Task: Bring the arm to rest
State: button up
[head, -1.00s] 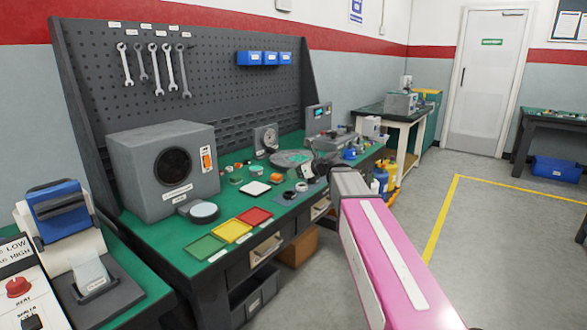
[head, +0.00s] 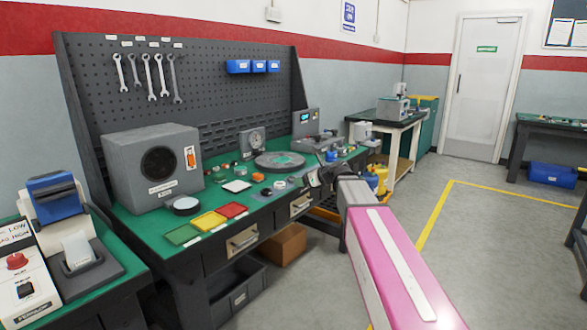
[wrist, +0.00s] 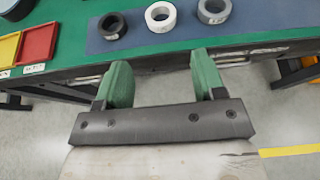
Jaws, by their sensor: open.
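My gripper (wrist: 164,84) shows in the wrist view with its two green fingers apart and nothing between them. It is at the front edge of the green workbench (wrist: 262,27), with floor showing below. A black ring (wrist: 113,25), a white ring (wrist: 160,16) and a grey ring (wrist: 213,11) lie on a blue-grey mat (wrist: 136,37) beyond the fingertips. In the head view my pink arm reaches toward the bench front, and my gripper is small and dark there, its fingers hard to make out.
Red (head: 231,211), yellow (head: 208,221) and green (head: 182,235) trays lie along the bench's front edge. A grey box (head: 152,166) and a round plate (head: 279,161) stand behind. Yellow bottles (head: 379,176) stand beyond my arm. The floor (head: 500,240) on the right is clear.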

jog(key=s+d+f+n+g+h, duration=0.2)
jog(key=s+d+f+n+h, duration=0.1)
jog(key=s+f+n, duration=0.5)
jog(key=s+d+f+n+g+h, duration=0.3)
jog(key=s+d+f+n, duration=0.3)
jog(key=f, duration=0.6)
jog(key=s+d+f+n+g+h, duration=0.3)
jog(key=s+d+f+n+h, duration=0.1)
jog(key=s+f+n, duration=0.6)
jog(key=shift+s+d+n, duration=0.4)
jog(key=shift+s+d, duration=0.1)
jog(key=shift+s, duration=0.7)
